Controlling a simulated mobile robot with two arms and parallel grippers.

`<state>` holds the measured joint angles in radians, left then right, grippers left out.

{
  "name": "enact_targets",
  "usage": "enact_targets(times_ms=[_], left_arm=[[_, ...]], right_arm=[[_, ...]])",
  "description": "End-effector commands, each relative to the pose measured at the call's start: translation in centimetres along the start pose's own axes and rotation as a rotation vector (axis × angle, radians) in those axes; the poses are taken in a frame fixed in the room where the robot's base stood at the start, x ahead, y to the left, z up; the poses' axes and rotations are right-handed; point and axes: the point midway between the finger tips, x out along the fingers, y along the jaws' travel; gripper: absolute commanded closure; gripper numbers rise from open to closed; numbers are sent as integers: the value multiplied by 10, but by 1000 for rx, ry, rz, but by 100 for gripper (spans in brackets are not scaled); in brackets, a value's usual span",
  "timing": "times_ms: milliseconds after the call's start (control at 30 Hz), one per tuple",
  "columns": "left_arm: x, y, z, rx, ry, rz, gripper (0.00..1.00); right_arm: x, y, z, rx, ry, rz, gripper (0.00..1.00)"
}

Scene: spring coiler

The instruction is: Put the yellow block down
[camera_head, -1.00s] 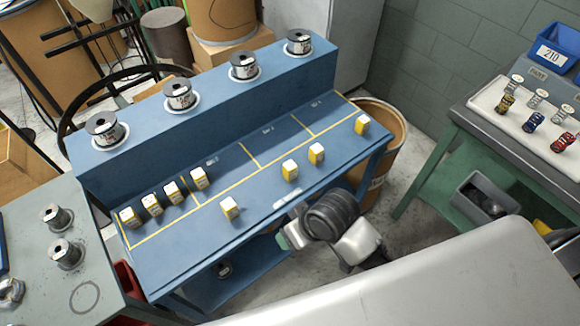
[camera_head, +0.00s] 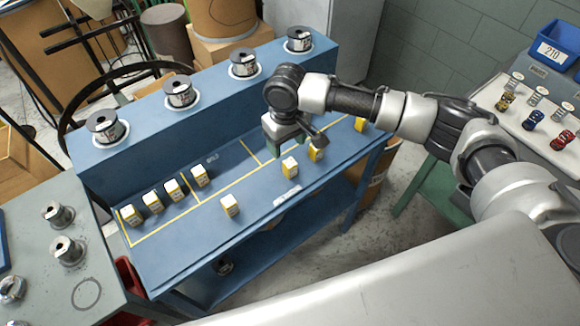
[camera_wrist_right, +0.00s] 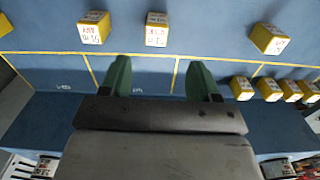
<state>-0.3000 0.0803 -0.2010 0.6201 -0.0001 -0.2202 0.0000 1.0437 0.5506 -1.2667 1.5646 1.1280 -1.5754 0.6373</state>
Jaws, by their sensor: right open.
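Several yellow blocks with white printed tops stand on the blue bench (camera_head: 195,250). A lone block (camera_head: 230,206) and a middle block (camera_head: 290,168) stand nearer the front edge. Another block (camera_head: 316,152) is partly covered by my right gripper (camera_head: 285,138), and one (camera_head: 361,124) is at the far right. In the right wrist view my right gripper (camera_wrist_right: 160,80) is open above the bench, with no block between its green fingers. My left gripper is not in view.
Wire spools, such as this spool (camera_head: 244,64), stand on the bench's raised back ledge. A grey table (camera_head: 35,270) with metal spools is at left. Another table (camera_head: 480,108) with small coloured spools is at right. The middle and right lined sections look mostly clear.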

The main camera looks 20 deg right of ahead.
Motion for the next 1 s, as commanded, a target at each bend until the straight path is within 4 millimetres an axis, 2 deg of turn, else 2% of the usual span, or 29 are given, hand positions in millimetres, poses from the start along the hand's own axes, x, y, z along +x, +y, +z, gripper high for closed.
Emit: enact_targets(times_ms=[200, 533, 733, 867, 1000], left_arm=[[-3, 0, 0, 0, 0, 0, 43], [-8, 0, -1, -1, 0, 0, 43], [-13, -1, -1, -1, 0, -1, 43], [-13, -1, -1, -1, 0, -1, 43], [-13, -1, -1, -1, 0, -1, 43]], right_arm=[[33, 1, 1, 3, -5, 1, 38], [63, 3, 4, 2, -4, 2, 38], [94, 6, 8, 0, -3, 1, 38], [104, 6, 8, 0, -1, 1, 38], [106, 6, 8, 0, 0, 0, 38]])
